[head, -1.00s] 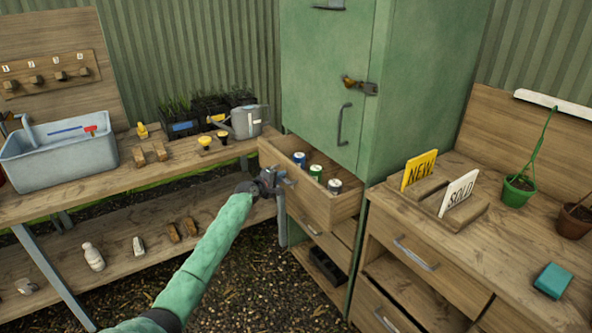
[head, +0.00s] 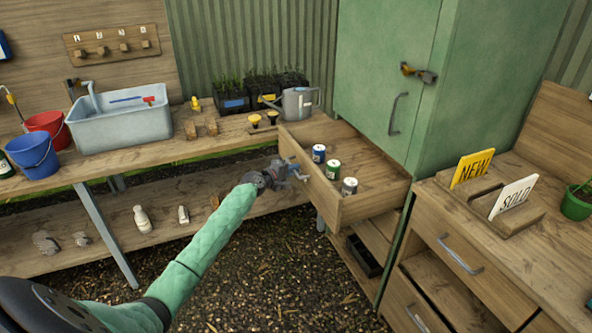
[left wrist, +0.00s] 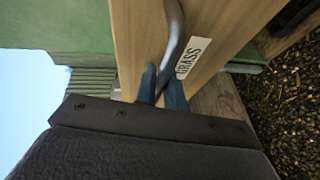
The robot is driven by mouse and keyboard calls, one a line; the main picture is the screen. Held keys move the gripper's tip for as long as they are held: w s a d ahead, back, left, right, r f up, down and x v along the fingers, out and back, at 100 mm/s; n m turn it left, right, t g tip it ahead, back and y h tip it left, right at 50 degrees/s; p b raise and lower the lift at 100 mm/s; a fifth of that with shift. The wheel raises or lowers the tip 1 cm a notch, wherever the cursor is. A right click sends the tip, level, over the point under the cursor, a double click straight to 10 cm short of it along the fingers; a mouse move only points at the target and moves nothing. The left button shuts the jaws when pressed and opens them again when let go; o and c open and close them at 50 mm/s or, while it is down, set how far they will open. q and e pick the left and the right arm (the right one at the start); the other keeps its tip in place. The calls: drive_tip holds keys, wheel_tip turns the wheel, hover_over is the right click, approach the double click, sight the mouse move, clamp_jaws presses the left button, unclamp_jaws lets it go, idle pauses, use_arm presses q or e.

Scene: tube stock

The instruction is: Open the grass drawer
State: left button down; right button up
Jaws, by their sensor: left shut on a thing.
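The grass drawer (head: 365,207) is a wooden drawer under the green cabinet, pulled well out, with several small cans inside. Its front shows in the left wrist view (left wrist: 220,30) with a white label reading GRASS (left wrist: 193,57). My left gripper (head: 290,171) is at the drawer's front, shut on the metal bar handle (left wrist: 174,35). In the left wrist view its blue fingers (left wrist: 162,90) sit on either side of the handle. My right gripper is not in view.
The green cabinet (head: 385,60) stands above the drawer. A wooden bench (head: 170,150) with a grey tub (head: 120,120) and a watering can (head: 298,103) is at left. A drawer counter (head: 440,235) is at right. Gravel floor lies in front.

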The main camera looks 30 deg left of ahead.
use_arm(q)
drive_tip(key=c, duration=1.5)
unclamp_jaws()
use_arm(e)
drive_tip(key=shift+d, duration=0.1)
use_arm(q)
drive_tip(key=shift+s, duration=0.15)
